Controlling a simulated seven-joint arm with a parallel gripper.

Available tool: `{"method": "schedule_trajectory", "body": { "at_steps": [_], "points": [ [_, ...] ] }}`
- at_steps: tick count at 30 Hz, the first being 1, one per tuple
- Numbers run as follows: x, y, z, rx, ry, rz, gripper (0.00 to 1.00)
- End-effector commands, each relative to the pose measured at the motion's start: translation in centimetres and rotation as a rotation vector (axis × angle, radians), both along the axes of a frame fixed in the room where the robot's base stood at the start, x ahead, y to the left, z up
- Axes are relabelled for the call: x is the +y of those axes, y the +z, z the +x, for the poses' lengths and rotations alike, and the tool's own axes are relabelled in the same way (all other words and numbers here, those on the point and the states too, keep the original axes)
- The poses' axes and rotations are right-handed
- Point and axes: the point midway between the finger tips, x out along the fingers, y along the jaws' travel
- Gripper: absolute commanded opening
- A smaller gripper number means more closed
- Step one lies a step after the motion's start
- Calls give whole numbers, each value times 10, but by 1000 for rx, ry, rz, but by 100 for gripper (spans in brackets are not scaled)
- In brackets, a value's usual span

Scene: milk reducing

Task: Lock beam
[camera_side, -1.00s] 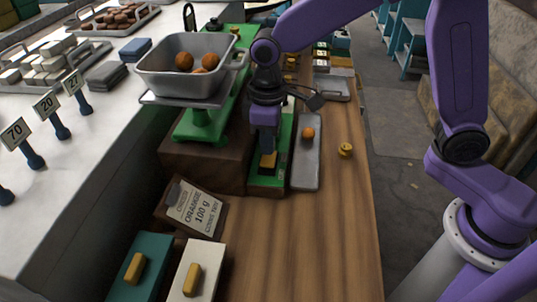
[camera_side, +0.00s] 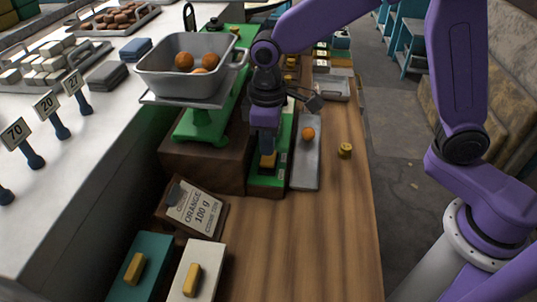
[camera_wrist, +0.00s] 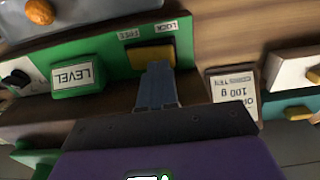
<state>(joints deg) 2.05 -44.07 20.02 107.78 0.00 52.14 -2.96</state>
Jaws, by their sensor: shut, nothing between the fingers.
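The green balance scale (camera_side: 198,125) carries a grey pan (camera_side: 160,75) with several orange balls in it. Its green front base holds a yellow lock slider (camera_side: 268,160), which also shows in the wrist view (camera_wrist: 150,55) beneath the labels "FREE" (camera_wrist: 129,34) and "LOCK" (camera_wrist: 165,27). My gripper (camera_side: 266,150) points down, shut and empty, with its fingertips at the slider; the wrist view shows the fingers (camera_wrist: 158,72) overlapping the slider's lower right edge. Whether they touch it I cannot tell. A green "LEVEL" block (camera_wrist: 77,79) sits to the left in the wrist view.
A grey tray with an orange ball (camera_side: 308,133) lies right of the base, and a brass weight (camera_side: 345,150) stands farther right. An "ORANGE 100 g" card (camera_side: 196,207) stands in front, near teal (camera_side: 150,255) and white (camera_side: 205,262) boxes. The front right wood is clear.

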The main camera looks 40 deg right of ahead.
Motion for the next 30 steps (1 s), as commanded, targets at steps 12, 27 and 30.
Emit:
{"method": "schedule_trajectory", "body": {
  "at_steps": [12, 27, 30],
  "points": [
    [0, -6, 0, 1, 0, -1, 0],
    [0, -12, 0, 1, 0, -1, 0],
    [0, -14, 0, 1, 0, -1, 0]
  ]
}}
